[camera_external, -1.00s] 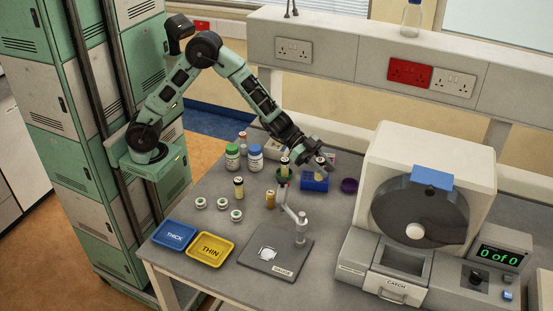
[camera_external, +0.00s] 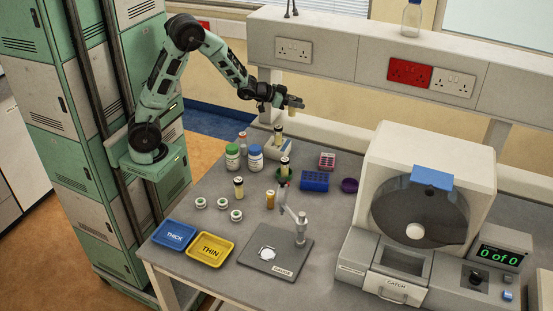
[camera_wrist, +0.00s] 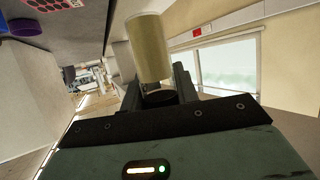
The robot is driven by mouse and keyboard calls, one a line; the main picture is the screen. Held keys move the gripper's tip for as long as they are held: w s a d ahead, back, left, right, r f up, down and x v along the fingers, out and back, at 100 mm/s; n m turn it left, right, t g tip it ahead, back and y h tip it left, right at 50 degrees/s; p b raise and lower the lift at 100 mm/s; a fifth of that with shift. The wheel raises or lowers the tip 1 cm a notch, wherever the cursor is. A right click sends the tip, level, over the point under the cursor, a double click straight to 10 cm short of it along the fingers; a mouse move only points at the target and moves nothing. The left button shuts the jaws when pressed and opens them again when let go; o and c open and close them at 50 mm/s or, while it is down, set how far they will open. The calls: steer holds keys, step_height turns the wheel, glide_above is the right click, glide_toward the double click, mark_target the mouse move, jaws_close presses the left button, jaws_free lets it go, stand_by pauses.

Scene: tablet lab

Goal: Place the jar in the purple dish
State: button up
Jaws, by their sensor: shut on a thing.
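My gripper (camera_external: 284,101) is shut on a tan cylindrical jar (camera_external: 293,108), held high in the air above the back edge of the bench, near the wall ledge. The held jar also shows in the wrist view (camera_wrist: 150,48), between the fingers. The small round purple dish (camera_external: 349,185) lies on the bench, right of the blue rack, well below and to the right of my gripper. Its inside looks empty, though it is small in this view. A purple rim shows at the upper left of the wrist view (camera_wrist: 20,27).
The blue rack (camera_external: 315,181) and pink rack (camera_external: 327,161) stand left of the dish. Similar jars stand in a white tray (camera_external: 283,153), in a green dish (camera_external: 281,176) and on the bench. A large counting machine (camera_external: 430,160) rises to the right.

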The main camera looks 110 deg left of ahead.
steer(key=s+a+n+y, duration=0.1)
steer(key=s+a, duration=0.1)
steer(key=shift+s+a+g, duration=0.35)
steer(key=shift+g, duration=0.05)
steer(key=w+r+p, duration=0.1)
steer(key=w+r, duration=0.2)
steer(key=w, duration=0.7)
steer(key=n+g+y+p, duration=0.4)
steer(key=n+g, duration=0.1)
glide_above(353, 185)
step_height(353, 185, down, 10)
steer(key=shift+d+f, duration=0.1)
steer(key=shift+f, duration=2.3)
steer(key=shift+f, duration=0.15)
